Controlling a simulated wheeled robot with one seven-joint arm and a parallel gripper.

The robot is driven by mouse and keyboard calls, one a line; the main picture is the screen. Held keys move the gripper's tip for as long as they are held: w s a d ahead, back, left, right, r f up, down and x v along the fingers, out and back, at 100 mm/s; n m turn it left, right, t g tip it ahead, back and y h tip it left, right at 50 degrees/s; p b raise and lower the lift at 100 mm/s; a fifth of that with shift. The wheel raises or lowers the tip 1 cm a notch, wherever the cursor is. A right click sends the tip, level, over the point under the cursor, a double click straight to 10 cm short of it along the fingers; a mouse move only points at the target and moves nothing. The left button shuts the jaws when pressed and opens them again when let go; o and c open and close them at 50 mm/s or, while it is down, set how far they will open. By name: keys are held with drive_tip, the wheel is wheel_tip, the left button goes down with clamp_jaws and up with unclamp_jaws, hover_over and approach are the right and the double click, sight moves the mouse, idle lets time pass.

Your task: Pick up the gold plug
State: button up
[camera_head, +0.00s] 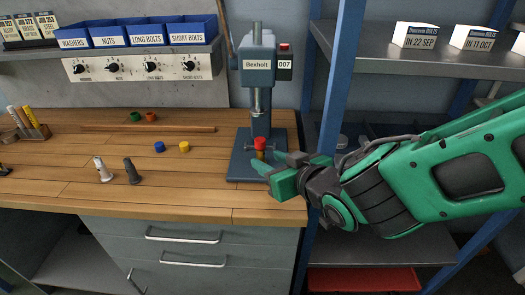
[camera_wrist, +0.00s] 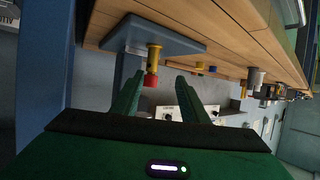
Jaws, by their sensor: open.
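The gold plug (camera_head: 261,155) stands upright on the blue base of the press, with a red cap (camera_head: 260,143) on top. In the wrist view the gold plug (camera_wrist: 154,56) shows upside down, its red cap (camera_wrist: 151,80) toward my gripper. My gripper (camera_head: 274,172) is open, with green fingers, just in front of the press base at its right. In the wrist view my fingertips (camera_wrist: 159,78) are apart, with the capped plug ahead, nearer the left finger. Nothing is held. The gap between fingers and plug is hard to judge.
The press (camera_head: 259,75) rises behind the plug, its ram above it. A blue shelf post (camera_head: 340,75) stands close at the right. A white plug (camera_head: 103,170), a dark plug (camera_head: 131,171), a blue cap (camera_head: 159,147) and a yellow cap (camera_head: 184,147) are left on the bench.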

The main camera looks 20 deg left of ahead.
sight(262, 155)
drive_tip(key=w, duration=0.1)
drive_tip(key=w+a+f, duration=0.1)
drive_tip(key=w, duration=0.1)
drive_tip(key=shift+w+a+f, duration=0.2)
drive_tip(key=shift+w+f, duration=0.15)
drive_tip(key=shift+f, duration=0.05)
drive_tip(key=shift+x, duration=2.6)
drive_tip(key=shift+f, duration=0.15)
drive_tip(key=shift+c, duration=0.2)
clamp_jaws()
